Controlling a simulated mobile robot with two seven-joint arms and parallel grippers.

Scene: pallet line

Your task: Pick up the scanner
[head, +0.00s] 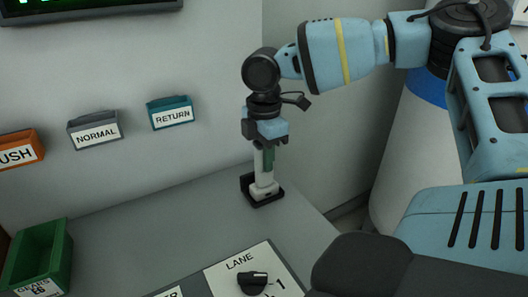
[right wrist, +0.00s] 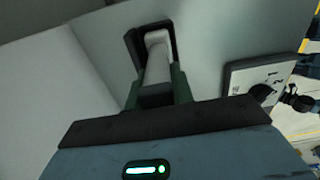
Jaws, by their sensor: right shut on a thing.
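The scanner (head: 263,181) is a whitish upright handheld piece in a black cradle (head: 267,200) at the back right of the grey counter. My right gripper (head: 264,158) comes down from above with its green fingers shut on the scanner's upper part. In the right wrist view the scanner (right wrist: 157,55) runs from between the green fingers (right wrist: 157,92) to the black cradle (right wrist: 133,46). Its lower end still appears to be in or at the cradle; I cannot tell if it touches. The scanner's top is hidden by the gripper. My left gripper is not in view.
A panel marked LANE (head: 225,277) with a black knob (head: 252,284) lies at the counter's front. A green bin (head: 38,258) stands at left. Orange, NORMAL (head: 95,130) and RETURN (head: 171,113) wall holders hang behind. The middle counter (head: 165,225) is clear.

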